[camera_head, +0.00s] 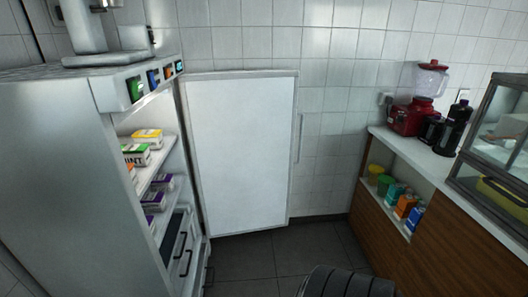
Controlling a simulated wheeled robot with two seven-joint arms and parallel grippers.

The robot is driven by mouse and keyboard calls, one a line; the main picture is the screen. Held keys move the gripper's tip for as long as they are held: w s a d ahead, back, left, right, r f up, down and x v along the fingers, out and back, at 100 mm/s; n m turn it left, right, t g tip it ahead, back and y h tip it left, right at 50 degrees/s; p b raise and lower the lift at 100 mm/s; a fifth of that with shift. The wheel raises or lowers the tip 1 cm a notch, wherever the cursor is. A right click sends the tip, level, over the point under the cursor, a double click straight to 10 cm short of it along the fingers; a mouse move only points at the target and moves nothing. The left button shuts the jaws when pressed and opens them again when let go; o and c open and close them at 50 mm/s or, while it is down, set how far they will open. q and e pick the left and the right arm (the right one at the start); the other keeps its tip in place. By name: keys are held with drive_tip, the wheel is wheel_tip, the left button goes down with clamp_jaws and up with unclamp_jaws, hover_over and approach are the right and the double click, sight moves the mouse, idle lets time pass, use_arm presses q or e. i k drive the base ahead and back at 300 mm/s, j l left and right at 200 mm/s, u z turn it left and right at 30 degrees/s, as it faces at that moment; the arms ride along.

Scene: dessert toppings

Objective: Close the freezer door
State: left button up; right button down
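The freezer (60,150) stands at the left, with its front open and its shelves showing. Its white door (242,150) is swung wide open, hinged at the freezer's far front edge and standing in front of the tiled wall. A slim vertical handle (299,139) is at the door's right, free edge. Several small boxes (147,138) stand on the freezer's shelves, and drawers with dark handles (184,262) are below them. Neither of my grippers shows in the head view.
A wooden counter (450,255) runs along the right, with a red blender (408,118), dark containers (450,130) and a glass case (495,150) on top. Cups and cartons (404,207) stand in its recess. Grey floor (250,262) is clear between door and counter.

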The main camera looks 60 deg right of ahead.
sight(240, 125)
drive_tip(key=i+l+z, duration=0.1)
drive_tip(key=l, duration=0.5)
drive_tip(key=i+l+z, duration=0.1)
drive_tip(key=l, duration=0.5)
drive_tip(key=i+l+z, duration=0.1)
drive_tip(key=l, duration=0.5)
drive_tip(key=i+l+z, duration=0.1)
drive_tip(key=l, duration=0.45)
drive_tip(key=i+l+z, duration=0.1)
drive_tip(key=l, duration=0.45)
drive_tip(key=i+l+z, duration=0.1)
drive_tip(key=i+l, duration=0.15)
drive_tip(key=l, duration=0.3)
drive_tip(key=i+l+z, duration=0.15)
drive_tip(key=l, duration=0.4)
drive_tip(key=i+l+z, duration=0.1)
drive_tip(key=i+l, duration=0.2)
drive_tip(key=l, duration=0.2)
